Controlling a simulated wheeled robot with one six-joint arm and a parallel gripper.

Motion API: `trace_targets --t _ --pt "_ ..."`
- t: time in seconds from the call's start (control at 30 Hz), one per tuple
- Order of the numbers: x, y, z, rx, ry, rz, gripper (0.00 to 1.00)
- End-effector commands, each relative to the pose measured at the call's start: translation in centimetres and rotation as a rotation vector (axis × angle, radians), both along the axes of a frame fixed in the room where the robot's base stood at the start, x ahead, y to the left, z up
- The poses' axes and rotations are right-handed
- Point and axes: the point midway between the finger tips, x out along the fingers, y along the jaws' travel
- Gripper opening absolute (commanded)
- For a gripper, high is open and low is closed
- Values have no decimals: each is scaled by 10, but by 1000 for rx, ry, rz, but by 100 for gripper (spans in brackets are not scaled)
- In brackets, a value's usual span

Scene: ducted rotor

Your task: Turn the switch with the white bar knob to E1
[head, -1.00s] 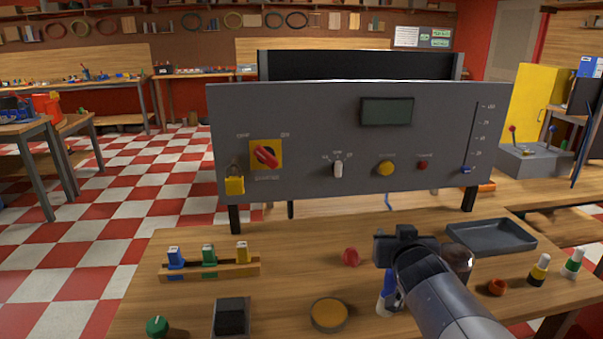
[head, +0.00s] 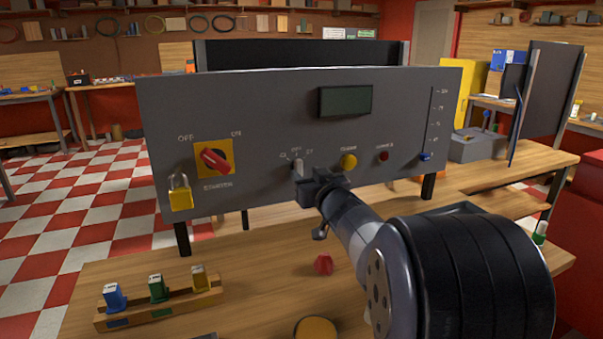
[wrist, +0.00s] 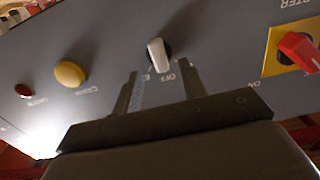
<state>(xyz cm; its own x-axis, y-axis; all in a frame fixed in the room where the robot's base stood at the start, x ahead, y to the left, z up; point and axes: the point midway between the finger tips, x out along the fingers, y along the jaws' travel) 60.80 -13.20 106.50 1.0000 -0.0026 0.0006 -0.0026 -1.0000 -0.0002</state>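The white bar knob (head: 298,168) stands on the grey panel (head: 240,110), left of the yellow button. Its bar looks roughly upright. Small labels sit around its top; the upper one seems to read OFF, but the side ones are too small to read surely. My gripper (head: 306,184) is just below and in front of the knob, partly hiding its lower part. In the wrist view, where the panel appears upside down, the white knob (wrist: 158,55) lies beyond the two separated fingertips (wrist: 160,75), roughly between them. The gripper is open and empty; contact with the knob is not visible.
A red rotary switch (head: 214,160) on a yellow plate and a yellow padlock (head: 180,193) are left. A yellow button (head: 348,161), red button (head: 383,155) and blue slider (head: 426,156) are right. A fuse rack (head: 160,306) and red knob (head: 323,264) lie below.

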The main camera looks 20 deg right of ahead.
Motion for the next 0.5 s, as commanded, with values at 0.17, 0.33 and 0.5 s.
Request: trace_targets --t 0.17,0.33,0.5 --pt "25 0 -1 0 0 0 40" --pt "35 0 0 0 1 -1 40" --pt "37 0 0 0 1 -1 40"
